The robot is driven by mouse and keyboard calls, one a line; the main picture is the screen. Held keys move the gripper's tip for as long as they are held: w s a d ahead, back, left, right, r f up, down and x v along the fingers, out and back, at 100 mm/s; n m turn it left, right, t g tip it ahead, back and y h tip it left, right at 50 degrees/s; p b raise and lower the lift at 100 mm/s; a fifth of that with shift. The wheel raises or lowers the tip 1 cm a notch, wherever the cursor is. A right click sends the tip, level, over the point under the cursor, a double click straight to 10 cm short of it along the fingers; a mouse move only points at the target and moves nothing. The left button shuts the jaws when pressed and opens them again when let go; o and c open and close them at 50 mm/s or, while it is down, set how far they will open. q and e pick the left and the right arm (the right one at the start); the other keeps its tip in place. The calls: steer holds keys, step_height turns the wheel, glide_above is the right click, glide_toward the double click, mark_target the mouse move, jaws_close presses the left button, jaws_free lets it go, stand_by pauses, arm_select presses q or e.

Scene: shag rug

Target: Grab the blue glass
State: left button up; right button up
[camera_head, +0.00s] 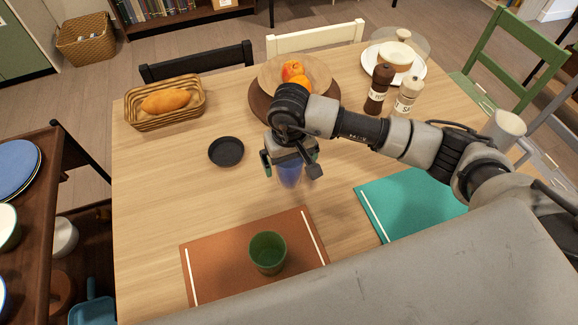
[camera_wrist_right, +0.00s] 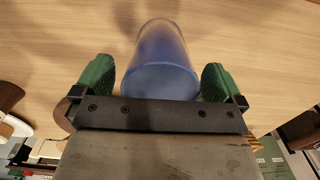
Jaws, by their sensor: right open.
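The blue glass (camera_head: 290,174) stands on the wooden table, partly hidden under my right gripper in the head view. In the right wrist view the blue glass (camera_wrist_right: 162,65) shows between the two green fingers. My right gripper (camera_wrist_right: 158,80) is open, with a finger on each side of the glass and a visible gap on both sides. In the head view my right gripper (camera_head: 290,165) reaches down over the glass. My left gripper is not in view.
A green cup (camera_head: 267,252) stands on the brown placemat (camera_head: 215,268). A dark coaster (camera_head: 226,151), a bread basket (camera_head: 140,122), a fruit board (camera_head: 262,105) and pepper (camera_head: 378,90) and salt (camera_head: 407,97) mills surround the glass. A teal placemat (camera_head: 415,200) lies right.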

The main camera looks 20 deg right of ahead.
steer(key=shift+f, duration=0.9)
steer(key=shift+c, duration=0.5)
steer(key=c, duration=1)
steer(key=shift+w+r, duration=0.1)
steer(key=shift+r, duration=0.1)
